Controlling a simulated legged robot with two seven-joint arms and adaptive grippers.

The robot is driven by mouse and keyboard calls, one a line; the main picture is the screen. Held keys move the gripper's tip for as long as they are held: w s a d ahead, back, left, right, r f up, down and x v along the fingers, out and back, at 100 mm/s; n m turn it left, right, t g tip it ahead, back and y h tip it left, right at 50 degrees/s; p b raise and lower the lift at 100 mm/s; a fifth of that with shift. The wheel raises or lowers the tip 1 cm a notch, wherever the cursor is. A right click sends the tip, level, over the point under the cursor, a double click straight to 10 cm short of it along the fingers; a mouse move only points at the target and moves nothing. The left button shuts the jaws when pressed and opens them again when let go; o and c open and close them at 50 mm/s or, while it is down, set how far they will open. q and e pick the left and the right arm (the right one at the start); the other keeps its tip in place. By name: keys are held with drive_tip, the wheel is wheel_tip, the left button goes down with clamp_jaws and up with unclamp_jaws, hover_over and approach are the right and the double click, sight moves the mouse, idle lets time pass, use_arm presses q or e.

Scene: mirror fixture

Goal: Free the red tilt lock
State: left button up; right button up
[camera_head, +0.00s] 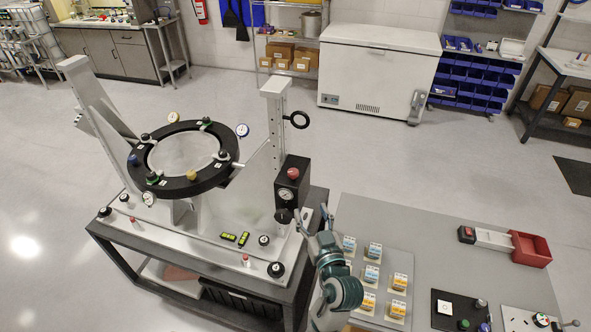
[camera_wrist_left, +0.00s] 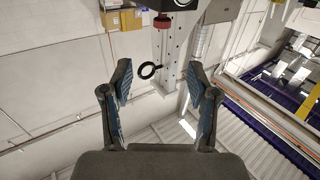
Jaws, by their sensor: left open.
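The mirror fixture holds a round mirror (camera_head: 183,152) in a black ring between two white posts. On its right post (camera_head: 275,130) is a black box (camera_head: 287,190) with a red knob on top (camera_head: 293,173), likely the red tilt lock. The red knob also shows near the top of the left wrist view (camera_wrist_left: 162,21). My left gripper (camera_head: 312,212) is open and empty, just below and right of the box. In the left wrist view its open fingers (camera_wrist_left: 160,100) frame a black ring handle (camera_wrist_left: 149,70) farther off. My right gripper is not in view.
The fixture's base carries knobs and green levels (camera_head: 235,239). A white chest freezer (camera_head: 378,70) stands behind, with open floor between.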

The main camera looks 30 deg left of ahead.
sight(295, 175)
use_arm(q)
drive_tip(key=p+x, duration=0.4)
drive_tip(key=x, duration=1.2)
drive_tip(key=shift+s+a+r+p, duration=0.1)
drive_tip(key=shift+s+p, duration=0.05)
drive_tip(key=shift+p, duration=0.2)
drive_tip(key=shift+w+a, duration=0.4)
clamp_jaws()
